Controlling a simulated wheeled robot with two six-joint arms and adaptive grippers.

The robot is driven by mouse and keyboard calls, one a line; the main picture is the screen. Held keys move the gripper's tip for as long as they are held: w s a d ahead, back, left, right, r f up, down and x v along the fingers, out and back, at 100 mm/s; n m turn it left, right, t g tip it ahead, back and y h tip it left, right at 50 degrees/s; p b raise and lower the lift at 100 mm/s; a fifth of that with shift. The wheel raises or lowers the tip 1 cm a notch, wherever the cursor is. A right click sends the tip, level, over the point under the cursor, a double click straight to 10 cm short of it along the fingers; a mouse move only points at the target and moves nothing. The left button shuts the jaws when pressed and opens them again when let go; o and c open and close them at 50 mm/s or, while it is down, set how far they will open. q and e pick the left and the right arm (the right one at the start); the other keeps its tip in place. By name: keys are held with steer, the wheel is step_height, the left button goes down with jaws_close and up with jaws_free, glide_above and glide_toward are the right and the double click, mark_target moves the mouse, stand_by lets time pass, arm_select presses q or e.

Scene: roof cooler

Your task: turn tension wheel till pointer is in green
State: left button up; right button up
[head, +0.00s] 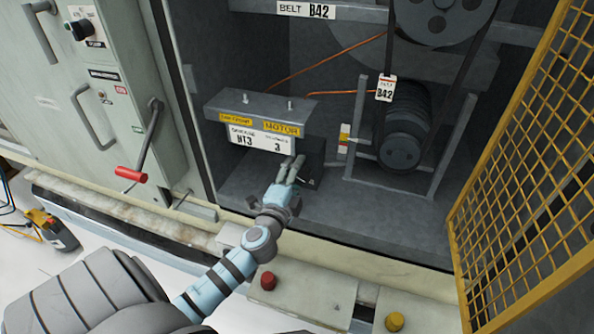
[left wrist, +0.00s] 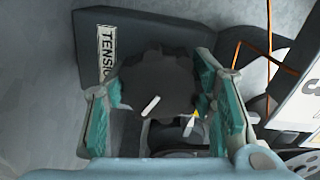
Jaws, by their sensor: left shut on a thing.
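The tension wheel (left wrist: 157,78) is a dark, knobbed disc with a white mark on its face, in the middle of the left wrist view. It sits by a dark box (left wrist: 140,25) with a partly covered "TENSIO" label (left wrist: 106,52). My left gripper (left wrist: 165,100) is shut on the wheel, with teal pads on both sides. A small yellow triangle (left wrist: 195,113) shows near the right pad. In the head view my left gripper (head: 291,170) reaches into the cabinet below the motor sign and hides the wheel. My right gripper is not in view.
The belt motor (head: 404,135) stands to the right. A yellow mesh door (head: 530,170) bounds the right side. A red-handled lever (head: 131,174) is on the left.

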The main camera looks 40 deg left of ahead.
arm_select(q)
steer(key=m+p, duration=0.1)
steer(key=m, duration=0.4)
steer(key=shift+r+m+p, duration=0.1)
steer(key=shift+m+p, duration=0.75)
steer(key=shift+m, duration=1.55)
steer(key=o, duration=1.2)
steer(key=v, duration=1.2)
steer(key=shift+d, duration=0.1)
